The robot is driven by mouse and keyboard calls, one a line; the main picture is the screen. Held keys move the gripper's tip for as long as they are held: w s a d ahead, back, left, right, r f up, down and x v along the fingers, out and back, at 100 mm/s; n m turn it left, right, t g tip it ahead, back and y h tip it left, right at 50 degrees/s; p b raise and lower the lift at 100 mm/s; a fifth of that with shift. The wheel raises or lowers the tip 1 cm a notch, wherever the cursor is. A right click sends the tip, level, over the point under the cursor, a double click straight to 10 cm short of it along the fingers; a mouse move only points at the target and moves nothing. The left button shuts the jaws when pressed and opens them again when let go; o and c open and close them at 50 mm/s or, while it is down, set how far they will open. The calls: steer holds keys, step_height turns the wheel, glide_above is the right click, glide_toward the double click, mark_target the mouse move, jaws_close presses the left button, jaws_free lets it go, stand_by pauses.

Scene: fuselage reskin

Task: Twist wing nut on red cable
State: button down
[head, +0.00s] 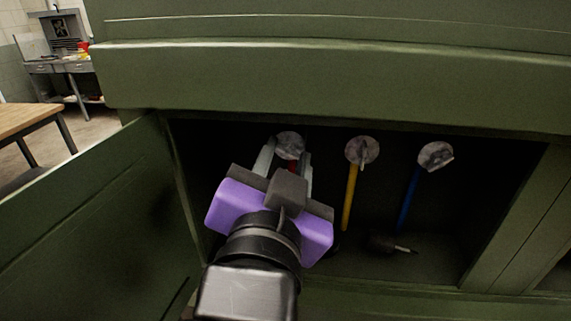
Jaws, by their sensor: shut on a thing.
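Inside the dark compartment, a red cable (292,166) hangs from the leftmost round metal disc (289,142). My gripper (288,158), purple and black with grey fingers, reaches into the compartment from below. Its two fingers stand on either side of the red cable's upper end, just below the disc. My gripper is shut on the wing nut there, which the fingers and gripper body mostly hide. Most of the red cable is also hidden behind my gripper.
A yellow cable (350,198) and a blue cable (409,200) hang from two more discs to the right. A dark tool with a metal tip (390,245) lies on the compartment floor. The green door (95,225) is open at left. A wooden table (35,119) stands beyond it.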

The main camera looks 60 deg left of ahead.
steer(key=m+b, duration=0.1)
steer(key=m, duration=0.5)
steer(key=shift+f+b, duration=0.15)
steer(key=shift+b, duration=0.25)
steer(key=m+b, duration=0.2)
steer(key=m, duration=0.4)
steer(key=shift+m, duration=0.4)
steer(key=c, duration=1)
jaws_free()
steer(key=b+v, duration=0.1)
steer(key=v, duration=0.6)
steer(key=shift+s+d, duration=0.25)
steer(key=shift+d, duration=0.1)
